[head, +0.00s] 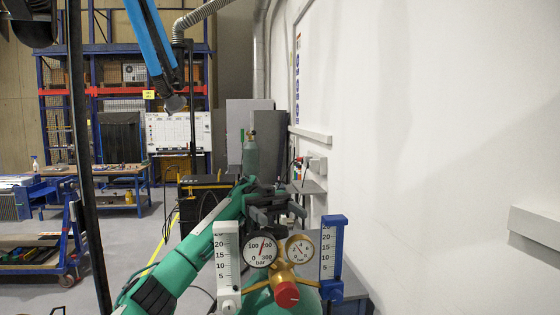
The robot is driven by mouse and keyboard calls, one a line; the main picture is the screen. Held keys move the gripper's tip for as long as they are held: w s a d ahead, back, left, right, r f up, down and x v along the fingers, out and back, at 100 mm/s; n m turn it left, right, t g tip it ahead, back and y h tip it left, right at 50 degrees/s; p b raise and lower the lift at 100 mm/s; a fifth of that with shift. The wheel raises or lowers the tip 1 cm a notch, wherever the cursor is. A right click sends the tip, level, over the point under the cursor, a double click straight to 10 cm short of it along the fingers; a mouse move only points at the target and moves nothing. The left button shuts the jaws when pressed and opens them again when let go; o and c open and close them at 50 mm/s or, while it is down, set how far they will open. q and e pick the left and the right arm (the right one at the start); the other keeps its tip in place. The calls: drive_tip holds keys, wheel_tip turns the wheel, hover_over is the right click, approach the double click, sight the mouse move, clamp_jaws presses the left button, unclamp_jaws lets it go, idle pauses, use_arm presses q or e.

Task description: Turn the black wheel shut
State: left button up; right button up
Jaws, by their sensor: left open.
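My left arm comes in from the lower left. Its dark gripper (276,210) is open just above and behind a brass regulator (283,273) on a green cylinder (262,302). The regulator carries two round gauges and a red knob (287,294) at its front. I cannot make out the black wheel; dark parts around the gripper blend together, and the gripper or gauges may hide it. I cannot tell whether the fingers touch anything. My right gripper is out of view.
A white scale (227,258) and a blue-framed scale (330,250) flank the gauges closely. A white wall (430,140) rises on the right, with a ledge (535,225). Another green cylinder (250,157) stands behind. Workbenches and a blue rack (50,110) are far left.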

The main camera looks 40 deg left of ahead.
use_arm(q)
wheel_tip(320, 180, up, 14)
drive_tip(key=b, duration=0.3)
drive_tip(key=shift+r, duration=0.25)
drive_tip(key=shift+c, duration=1.1)
drive_tip(key=shift+w+a+f, duration=0.1)
drive_tip(key=shift+a+f, duration=0.1)
drive_tip(key=shift+f, duration=0.1)
drive_tip(key=shift+c, duration=0.2)
drive_tip(key=w+a+f+n+t+h, duration=0.1)
drive_tip(key=a+f+n+t+h, duration=0.2)
drive_tip(key=a+f, duration=0.65)
drive_tip(key=n+t+y, duration=0.2)
drive_tip(key=t, duration=0.3)
approach(286, 234)
drive_tip(key=d+p, duration=0.1)
drive_tip(key=d, duration=0.1)
drive_tip(key=d+p, duration=0.2)
drive_tip(key=d, duration=0.1)
drive_tip(key=d+p, duration=0.2)
drive_tip(key=d, duration=0.1)
drive_tip(key=shift+w+f, duration=0.1)
drive_tip(key=shift+w, duration=0.25)
drive_tip(key=shift+d+f, duration=0.1)
drive_tip(key=shift+d, duration=0.3)
